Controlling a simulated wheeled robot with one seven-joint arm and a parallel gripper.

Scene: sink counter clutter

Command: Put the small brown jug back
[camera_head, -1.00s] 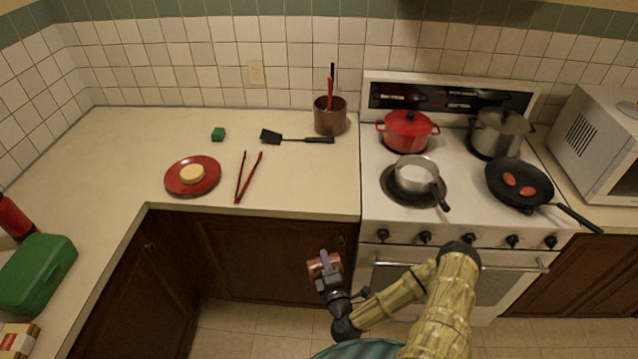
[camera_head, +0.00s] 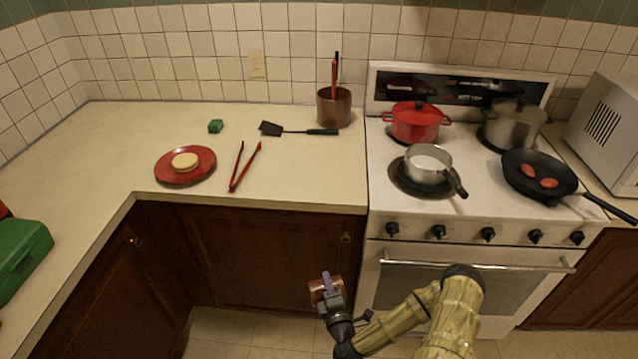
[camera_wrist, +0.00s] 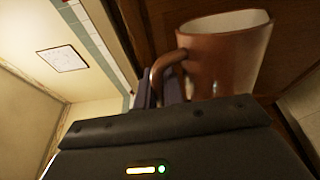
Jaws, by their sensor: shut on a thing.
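The small brown jug (camera_wrist: 222,55) is in my gripper, close up in the wrist view. Its handle is on the left, by the gripper's fingers (camera_wrist: 168,88), and its pale-lined mouth is at the top. In the head view the jug (camera_head: 318,291) shows in front of the lower cabinet doors, below the counter's front edge. My gripper (camera_head: 327,287) is shut on it there. The jug is clear of the counter; the gripper hides part of its body.
The stove (camera_head: 460,215) at right carries several pans. The counter's front right is bare.

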